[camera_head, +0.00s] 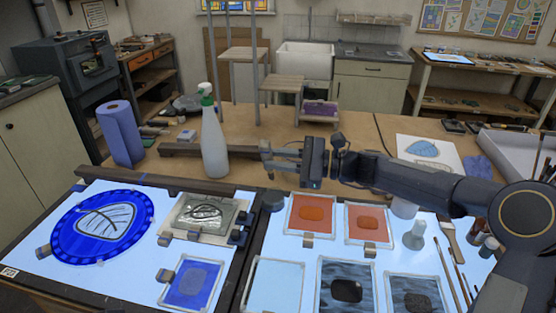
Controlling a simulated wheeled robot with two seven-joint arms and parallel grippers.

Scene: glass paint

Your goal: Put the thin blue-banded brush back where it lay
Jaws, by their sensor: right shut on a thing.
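My right gripper (277,157) reaches in from the right above the workbench, its fingers pointing left. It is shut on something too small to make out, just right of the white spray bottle. I cannot pick out the blue-banded brush for certain. Thin brushes (461,283) lie lengthwise on the right part of the light panel, partly behind my arm. A broader brush (448,236) lies just above them. No blue band can be told on any of them. My left gripper is not in view.
The white spray bottle (213,143) stands close to my right gripper's tips. A blue paper roll (120,134) stands further left. Painted glass panes, such as the orange one (311,214), and a blue round panel (99,226) cover much of the lit surface. Small bottles (415,236) stand near the brushes.

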